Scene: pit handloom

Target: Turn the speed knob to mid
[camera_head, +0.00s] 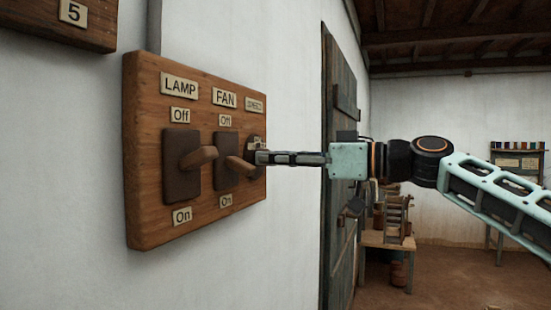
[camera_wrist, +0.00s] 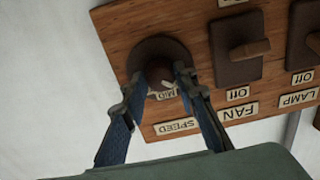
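The dark round speed knob (camera_wrist: 158,69) sits on the wooden switch board. In the wrist view, which is upside down, the fingers of my gripper (camera_wrist: 159,77) reach to either side of it. They stand apart with the knob between them; I cannot tell whether they touch it. A pale mark shows on the knob near the Mid label (camera_wrist: 163,95), which is partly covered, so the exact setting is unclear. In the head view my gripper (camera_head: 258,157) points left at the board and hides most of the knob.
The wooden board (camera_head: 145,205) on the white wall also bears a lamp switch (camera_head: 198,157) and a fan switch (camera_head: 238,165), the latter close to my fingers. Another wooden plate marked 5 (camera_head: 74,13) is upper left. A dark door (camera_head: 338,170) stands behind my gripper.

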